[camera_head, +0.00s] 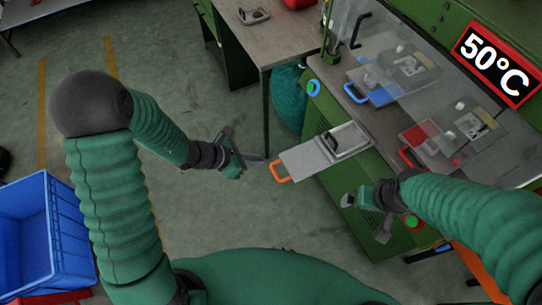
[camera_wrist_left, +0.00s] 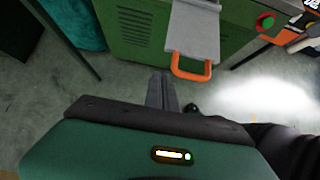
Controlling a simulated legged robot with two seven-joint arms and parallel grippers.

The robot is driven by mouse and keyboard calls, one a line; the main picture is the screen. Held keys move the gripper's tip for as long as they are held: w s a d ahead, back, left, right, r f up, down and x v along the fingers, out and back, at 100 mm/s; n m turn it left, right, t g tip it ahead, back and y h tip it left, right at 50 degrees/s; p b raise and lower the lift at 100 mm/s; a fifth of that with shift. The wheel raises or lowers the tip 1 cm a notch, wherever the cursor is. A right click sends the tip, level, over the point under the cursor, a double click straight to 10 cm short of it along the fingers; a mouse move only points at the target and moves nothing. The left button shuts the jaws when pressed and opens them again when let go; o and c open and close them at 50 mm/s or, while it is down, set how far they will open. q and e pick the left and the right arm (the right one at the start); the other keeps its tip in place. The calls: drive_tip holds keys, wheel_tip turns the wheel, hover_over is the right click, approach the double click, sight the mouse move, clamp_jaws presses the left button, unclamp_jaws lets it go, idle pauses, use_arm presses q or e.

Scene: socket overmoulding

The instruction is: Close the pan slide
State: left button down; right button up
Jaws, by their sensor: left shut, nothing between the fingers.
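The pan slide (camera_head: 325,150) is a flat grey plate sticking out from the front of the green machine. Its orange handle (camera_head: 280,172) is at the outer end. A dark-framed piece (camera_head: 347,140) sits on its inner part. My left gripper (camera_head: 262,158) is shut and empty, just left of the handle and apart from it. In the left wrist view the shut fingers (camera_wrist_left: 161,92) point toward the machine, left of the orange handle (camera_wrist_left: 190,70) and the plate (camera_wrist_left: 193,30). My right gripper (camera_head: 366,216) is below the plate, in front of the machine; its jaw gap is unclear.
The green machine (camera_head: 335,105) carries a blue-handled slide (camera_head: 375,92) and a red-handled slide (camera_head: 412,152) behind clear panels. A 50°C display (camera_head: 495,62) is at upper right. A table (camera_head: 275,45) stands behind, and a blue crate (camera_head: 45,235) at left. Floor between is clear.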

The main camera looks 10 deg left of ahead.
use_arm(q)
drive_tip(key=shift+w+d+f, duration=0.2)
drive_tip(key=shift+w+d, duration=0.3)
drive_tip(key=shift+d, duration=0.2)
drive_tip(key=shift+w+d+f, duration=0.25)
drive_tip(key=shift+w+d, duration=0.3)
drive_tip(key=shift+d, duration=0.2)
drive_tip(key=shift+w+d+f, duration=0.2)
drive_tip(key=shift+w+d, duration=0.3)
drive_tip(key=shift+d, duration=0.2)
